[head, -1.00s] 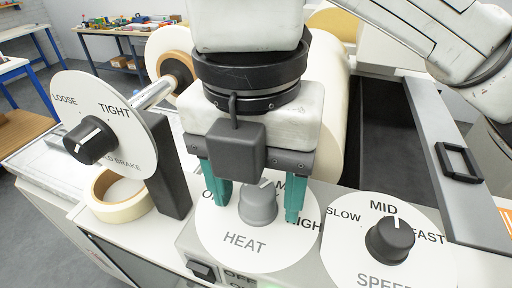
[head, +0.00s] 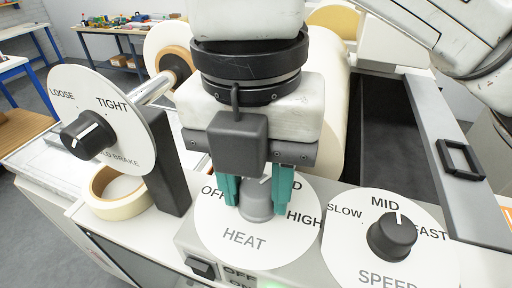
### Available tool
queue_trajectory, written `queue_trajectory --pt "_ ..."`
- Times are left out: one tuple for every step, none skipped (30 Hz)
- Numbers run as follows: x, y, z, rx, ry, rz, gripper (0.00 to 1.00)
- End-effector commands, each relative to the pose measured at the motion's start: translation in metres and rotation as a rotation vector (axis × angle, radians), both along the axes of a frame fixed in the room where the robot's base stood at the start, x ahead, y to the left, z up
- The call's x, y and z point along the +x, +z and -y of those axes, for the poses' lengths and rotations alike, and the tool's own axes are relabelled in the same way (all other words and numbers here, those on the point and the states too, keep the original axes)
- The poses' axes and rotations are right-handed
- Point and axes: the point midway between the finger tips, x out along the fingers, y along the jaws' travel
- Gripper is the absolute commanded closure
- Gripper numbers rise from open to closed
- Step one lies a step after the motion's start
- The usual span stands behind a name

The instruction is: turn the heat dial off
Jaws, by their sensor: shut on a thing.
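The heat dial is a grey knob (head: 257,204) on a round white plate (head: 240,250) marked HEAT, with OFF at the left and HIGH at the right. Its white pointer line points up and slightly right, toward the middle label, which my gripper partly hides. My gripper (head: 256,202) comes down from above with its two teal fingers shut on the knob, one on each side.
A dark speed knob (head: 391,237) stands close on the right, its line near MID. A brake dial (head: 88,136) on an upright plate and a tape roll (head: 118,193) are at the left. A rocker switch (head: 200,267) sits in front.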

Motion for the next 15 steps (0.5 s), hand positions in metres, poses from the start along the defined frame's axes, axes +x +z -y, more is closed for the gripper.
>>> queue_trajectory --pt "0.0004 -0.0019 0.0005 -0.002 0.018 0.002 0.91" --pt "0.0005 -0.0022 0.0005 -0.002 0.034 0.002 0.91" --pt "0.0004 -0.0025 0.0006 -0.003 0.057 0.002 0.91" --pt "0.0002 -0.0027 0.0007 -0.003 0.075 0.003 0.91" --pt "0.0002 -0.0031 0.0007 -0.002 0.097 0.002 0.91" --pt "0.0004 -0.0032 0.0006 -0.002 0.127 0.004 0.91" --pt "0.0004 -0.0033 0.0006 -0.002 0.151 0.004 0.91" --pt "0.0001 -0.0035 0.0007 -0.002 0.176 0.003 0.91" --pt "0.0 -0.0034 0.0008 -0.003 0.212 0.004 0.91" --pt "0.0001 -0.0034 0.0008 -0.003 0.239 0.004 0.91" --pt "0.0001 -0.0034 0.0007 -0.002 0.268 0.004 0.91" --pt "0.0 -0.0031 0.0006 -0.002 0.306 0.004 0.91" --pt "0.0 -0.0031 0.0006 -0.002 0.334 0.003 0.91" --pt "0.0 -0.003 0.0007 -0.002 0.363 0.003 0.91" --pt "0.0001 -0.0028 0.0009 -0.003 0.4 0.003 0.91"
